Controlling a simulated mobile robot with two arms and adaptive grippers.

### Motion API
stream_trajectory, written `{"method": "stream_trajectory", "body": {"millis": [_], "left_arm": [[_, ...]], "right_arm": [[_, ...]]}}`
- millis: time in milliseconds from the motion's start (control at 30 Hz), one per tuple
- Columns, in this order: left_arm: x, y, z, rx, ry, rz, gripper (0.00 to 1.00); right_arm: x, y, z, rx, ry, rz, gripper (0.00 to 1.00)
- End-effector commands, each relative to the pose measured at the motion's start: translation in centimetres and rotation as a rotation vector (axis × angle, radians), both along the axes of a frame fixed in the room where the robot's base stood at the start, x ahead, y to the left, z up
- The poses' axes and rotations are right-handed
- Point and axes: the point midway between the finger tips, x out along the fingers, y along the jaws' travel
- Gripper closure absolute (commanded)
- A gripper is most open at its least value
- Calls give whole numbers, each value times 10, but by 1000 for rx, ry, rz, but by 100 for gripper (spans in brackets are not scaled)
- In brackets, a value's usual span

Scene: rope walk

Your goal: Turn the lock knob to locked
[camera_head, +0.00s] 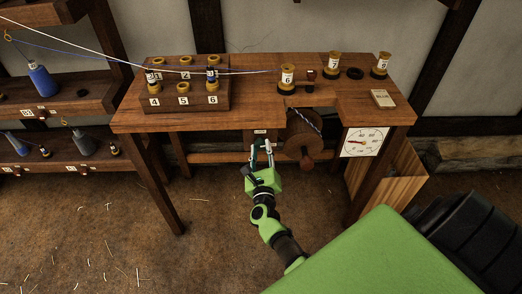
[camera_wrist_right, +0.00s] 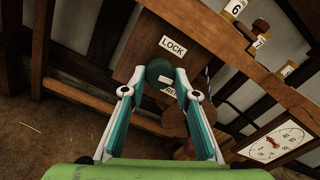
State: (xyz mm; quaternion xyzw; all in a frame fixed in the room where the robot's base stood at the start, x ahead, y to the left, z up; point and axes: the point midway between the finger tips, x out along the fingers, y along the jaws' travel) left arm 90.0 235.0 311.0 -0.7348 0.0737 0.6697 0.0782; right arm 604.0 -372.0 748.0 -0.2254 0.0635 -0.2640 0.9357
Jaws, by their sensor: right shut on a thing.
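The lock knob (camera_wrist_right: 158,70) is a dark green round knob below a white "LOCK" label (camera_wrist_right: 172,47) in the right wrist view. It sits on a brown panel under the front of the wooden bench (camera_head: 262,122). My right gripper (camera_wrist_right: 160,78) has its two fingers closed on either side of the knob. In the head view the right gripper (camera_head: 262,150) reaches up to the panel under the bench front, and the knob is mostly hidden by the fingers there. A second white label below the knob is partly hidden. My left gripper is not in view.
A round wooden drum (camera_head: 304,146) hangs just right of the knob. A white dial (camera_head: 363,142) is on the bench's right front. Spools and a numbered block (camera_head: 185,103) stand on the bench. Shelves are at the left. The floor in front is clear apart from straw.

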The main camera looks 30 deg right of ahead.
Motion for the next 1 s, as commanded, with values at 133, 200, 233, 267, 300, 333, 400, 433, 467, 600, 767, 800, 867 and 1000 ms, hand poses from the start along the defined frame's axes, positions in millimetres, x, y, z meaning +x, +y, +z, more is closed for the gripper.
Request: {"method": "stream_trajectory", "body": {"millis": [133,200,233,267,300,333,400,433,467,600,767,800,867,1000], "left_arm": [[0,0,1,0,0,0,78],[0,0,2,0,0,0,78],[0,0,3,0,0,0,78],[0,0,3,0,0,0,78],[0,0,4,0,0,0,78],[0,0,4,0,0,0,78],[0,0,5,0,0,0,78],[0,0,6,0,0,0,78],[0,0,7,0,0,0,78],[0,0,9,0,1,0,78],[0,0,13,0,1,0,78],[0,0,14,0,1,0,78],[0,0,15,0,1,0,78],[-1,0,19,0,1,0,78]], "right_arm": [[0,0,0,-118,75,-1,93],[0,0,0,-177,109,0,93],[0,0,0,-200,125,-1,93],[0,0,1,-223,139,-1,93],[0,-1,1,-256,158,-1,93],[0,0,1,-282,174,-1,93],[0,0,1,-338,208,-1,93],[0,0,1,-362,223,-1,93],[0,0,1,-387,238,-1,93],[-1,0,1,-500,309,0,93],[-1,0,2,-629,387,0,93],[-1,0,2,-661,408,0,93],[-1,-1,2,-711,438,0,93],[0,-1,2,-823,507,1,93]]}}
